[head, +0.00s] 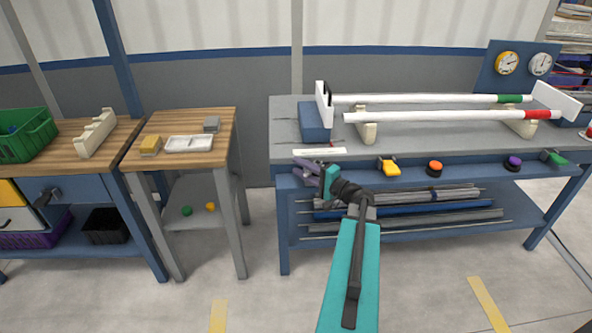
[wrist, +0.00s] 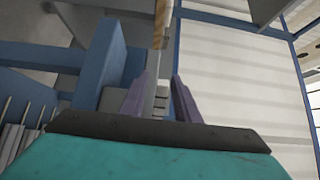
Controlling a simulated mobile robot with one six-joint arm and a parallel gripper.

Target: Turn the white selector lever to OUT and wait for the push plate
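My gripper (head: 307,167) is at the front left edge of the right-hand bench, its purple fingers pointing left. In the wrist view the two fingers (wrist: 164,82) stand apart with a gap between them, and I see nothing clearly held. I cannot make out the white selector lever; my gripper covers part of the bench front there. A white strip (head: 320,152) lies on the bench top just above the gripper. An upright white plate (head: 322,100), perhaps the push plate, stands by a blue block (head: 312,124) at the left ends of two white pipes (head: 430,116).
Along the bench front are a yellow control (head: 390,168), an orange button (head: 435,167), a purple button (head: 513,162) and a green control (head: 553,158). Two dials (head: 507,62) stand at the back right. A wooden table (head: 185,125) is to the left, with open floor between.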

